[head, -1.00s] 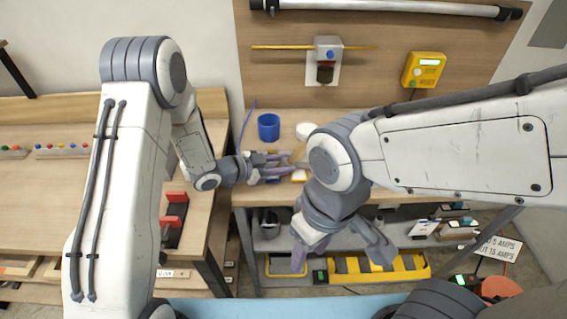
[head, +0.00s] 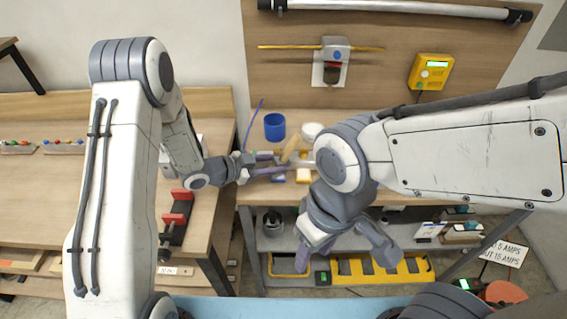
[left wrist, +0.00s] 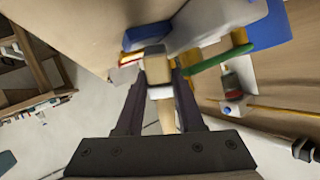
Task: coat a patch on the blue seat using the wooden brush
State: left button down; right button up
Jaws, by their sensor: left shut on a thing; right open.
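My left gripper (head: 283,163) is shut on the wooden brush (head: 290,149) above the bench, in front of the blue cup. In the left wrist view the brush (left wrist: 157,70) sits between the two dark fingers, with a pale band and a tan handle; its bristle end is not clear. A blue piece (left wrist: 150,35) shows just beyond the brush in that view; I cannot tell whether it is the blue seat or whether they touch. In the head view a small blue piece (head: 278,178) lies below the fingers. My right gripper (head: 345,242) is open and empty in front of the bench.
The blue cup (head: 274,127) and a white round container (head: 312,131) stand at the back of the bench (head: 350,115). A yellow box (head: 430,70) is on the back board. A red clamp-like fixture (head: 178,212) stands on the left table. My right arm hides the bench's right part.

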aim_at(289, 148)
pick_arm(q)
jog(key=shift+s+a+f, duration=0.1)
jog(key=shift+a+f, duration=0.05)
jog(key=shift+f, duration=0.05)
jog(key=shift+d, duration=1.4)
jog(key=shift+d+r, duration=0.2)
jog(key=shift+d, duration=0.5)
jog(key=shift+r, duration=0.1)
jog(key=shift+r+p, duration=2.25)
jog(key=shift+r, duration=0.7)
